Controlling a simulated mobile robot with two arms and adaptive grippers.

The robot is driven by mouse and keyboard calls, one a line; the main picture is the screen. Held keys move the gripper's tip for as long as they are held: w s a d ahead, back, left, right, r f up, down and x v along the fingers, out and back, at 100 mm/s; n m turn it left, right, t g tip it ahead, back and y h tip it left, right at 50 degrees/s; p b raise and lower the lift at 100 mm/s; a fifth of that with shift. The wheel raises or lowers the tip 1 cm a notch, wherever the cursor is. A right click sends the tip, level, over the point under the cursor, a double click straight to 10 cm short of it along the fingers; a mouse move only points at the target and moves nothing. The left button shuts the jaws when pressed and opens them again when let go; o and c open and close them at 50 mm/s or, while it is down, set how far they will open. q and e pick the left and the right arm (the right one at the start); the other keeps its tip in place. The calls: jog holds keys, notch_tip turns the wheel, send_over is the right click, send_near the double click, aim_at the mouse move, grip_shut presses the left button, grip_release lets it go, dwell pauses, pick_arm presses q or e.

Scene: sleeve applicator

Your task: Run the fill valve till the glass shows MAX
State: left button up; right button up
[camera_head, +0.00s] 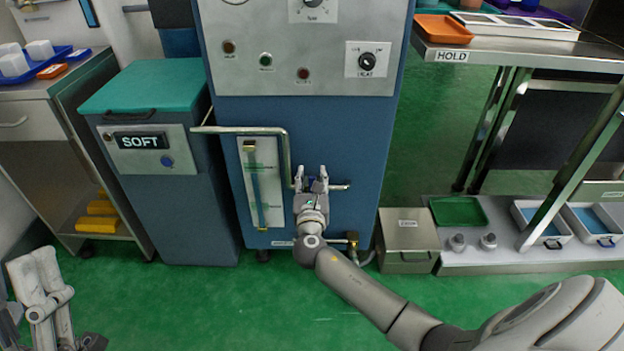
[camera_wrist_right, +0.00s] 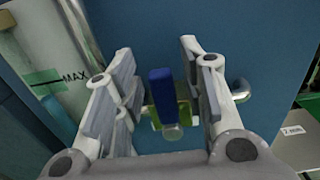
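The sight glass (camera_head: 256,190) is a tall tube on a pale panel on the blue machine's front, with green marks near its top and bottom. Its liquid level is unclear. In the right wrist view, a green strip beside the glass reads MAX (camera_wrist_right: 75,77). The fill valve shows there as a blue lever (camera_wrist_right: 161,88) over a yellow-green body, with a pipe behind. My right gripper (camera_head: 311,181) is open, its fingers on either side of the lever with visible gaps. My left gripper (camera_head: 37,277) is at the lower left, away from the machine; its opening is unclear.
A bent metal pipe (camera_head: 287,150) runs close to the left of my right gripper. The SOFT cabinet (camera_head: 165,205) stands left of the machine. A grey lidded box (camera_head: 408,238) and a low shelf with trays are on the right. Green floor in front is clear.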

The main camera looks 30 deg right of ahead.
jog(key=v, duration=1.2)
dwell(0.4)
